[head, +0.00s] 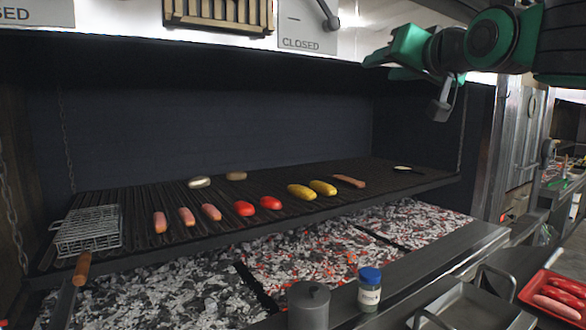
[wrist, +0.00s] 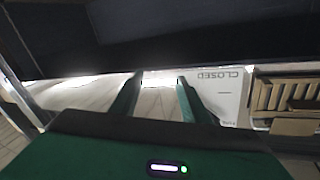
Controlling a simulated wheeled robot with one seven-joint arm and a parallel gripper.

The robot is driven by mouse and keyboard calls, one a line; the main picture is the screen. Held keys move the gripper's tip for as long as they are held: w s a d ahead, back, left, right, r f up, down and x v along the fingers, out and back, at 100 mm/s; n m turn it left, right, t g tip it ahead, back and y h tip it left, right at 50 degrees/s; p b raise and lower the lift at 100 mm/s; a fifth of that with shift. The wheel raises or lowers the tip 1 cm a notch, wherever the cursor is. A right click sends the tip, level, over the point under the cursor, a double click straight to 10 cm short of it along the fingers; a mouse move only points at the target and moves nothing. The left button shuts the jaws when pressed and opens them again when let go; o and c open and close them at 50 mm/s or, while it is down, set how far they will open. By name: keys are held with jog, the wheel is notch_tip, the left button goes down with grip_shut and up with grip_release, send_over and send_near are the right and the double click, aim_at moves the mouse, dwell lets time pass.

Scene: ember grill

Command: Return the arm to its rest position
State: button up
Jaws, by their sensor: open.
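My gripper (head: 384,60) is green and hangs at the upper right of the head view, high above the grill and in front of the hood. My black and green arm reaches in from the top right corner. In the wrist view, the two green fingers of my gripper (wrist: 160,82) stand apart with nothing between them. The grill grate (head: 330,205) lies well below, and my gripper touches nothing on it.
A blue-capped jar (head: 369,290), a metal tray (head: 465,308) and a red tray (head: 535,290) stand in front. The hood's "CLOSED" sign (head: 300,25) is nearby.

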jog(key=s+d+f+m+g+h, duration=0.1)
jog(key=s+d+f+g+h, duration=0.15)
jog(key=d+f, duration=0.55)
jog(key=s+d+f+m+g+h, duration=0.1)
jog(key=d+f+g, duration=0.2)
jog(key=f, duration=0.8)
jog(key=s+d+f+m+g+h, duration=0.1)
jog(key=s+d+f+g+h, duration=0.1)
jog(key=d+f, duration=0.6)
jog(key=s+d+f+m+g+y, duration=0.1)
jog(key=s+f+g, duration=0.9)
jog(key=s+f, duration=1.4)
jog(key=s+d+m, duration=0.1)
jog(key=s+d, duration=0.1)
jog(key=s, duration=0.1)
jog(key=shift+s+f+y, duration=0.25)
jog(key=shift+f+y, duration=0.05)
jog(key=shift+y, duration=0.05)
jog(key=shift+w+f+g, duration=0.25)
jog(key=shift+w, duration=0.4)
